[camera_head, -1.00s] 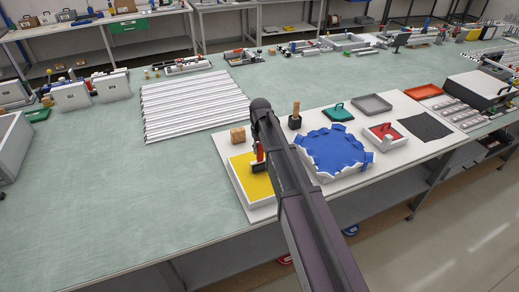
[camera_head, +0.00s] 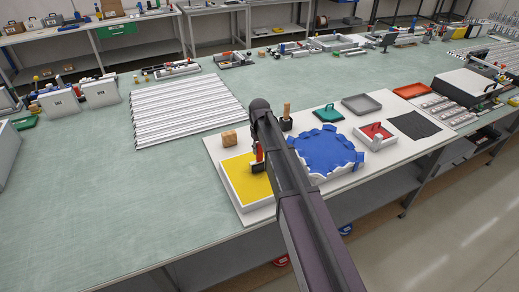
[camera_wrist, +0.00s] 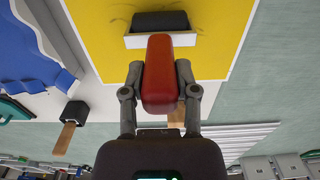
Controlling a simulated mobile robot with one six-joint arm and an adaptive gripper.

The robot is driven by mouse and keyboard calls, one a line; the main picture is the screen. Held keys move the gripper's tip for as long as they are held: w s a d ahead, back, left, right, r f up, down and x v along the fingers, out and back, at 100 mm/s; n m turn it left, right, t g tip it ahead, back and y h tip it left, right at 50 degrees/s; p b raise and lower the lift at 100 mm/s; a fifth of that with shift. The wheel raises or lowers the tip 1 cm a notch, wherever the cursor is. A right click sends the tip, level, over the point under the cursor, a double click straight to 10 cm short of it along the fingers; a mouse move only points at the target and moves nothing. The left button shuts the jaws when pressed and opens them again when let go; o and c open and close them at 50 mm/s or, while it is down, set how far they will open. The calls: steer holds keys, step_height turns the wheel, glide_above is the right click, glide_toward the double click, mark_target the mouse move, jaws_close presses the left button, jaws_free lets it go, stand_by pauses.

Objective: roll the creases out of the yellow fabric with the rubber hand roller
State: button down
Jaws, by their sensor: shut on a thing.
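The yellow fabric (camera_head: 238,178) lies flat in a white-edged square at the near left of the white board. It also fills the upper middle of the wrist view (camera_wrist: 225,35), with faint dark crease marks on both sides of the roller. The hand roller has a red handle (camera_wrist: 158,72), a pale frame and a black rubber cylinder (camera_wrist: 160,21). My gripper (camera_wrist: 158,85) is shut on the red handle, one finger on each side. In the head view the roller (camera_head: 259,152) is over the fabric's right part, partly hidden by my arm. I cannot tell whether the cylinder presses on the fabric.
A blue fabric (camera_head: 325,150) with ruffled edges lies right of my arm. A wooden block (camera_head: 229,138) and a black-based wooden-handled tool (camera_head: 286,117) stand behind. The green tabletop (camera_head: 120,205) at left is clear.

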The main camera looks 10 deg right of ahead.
steer(key=shift+d, duration=0.1)
steer(key=shift+w+d+f, duration=0.1)
steer(key=shift+w+d, duration=0.15)
steer(key=shift+d, duration=0.6)
steer(key=shift+w+d, duration=0.25)
steer(key=shift+d, duration=0.55)
steer(key=shift+d, duration=0.1)
steer(key=shift+w+d, duration=0.3)
steer(key=shift+d, duration=0.5)
steer(key=shift+w+d, duration=0.3)
steer(key=shift+d, duration=0.5)
steer(key=shift+s, duration=0.1)
steer(key=shift+s+d, duration=0.2)
steer(key=shift+s, duration=0.5)
steer(key=shift+a, duration=0.1)
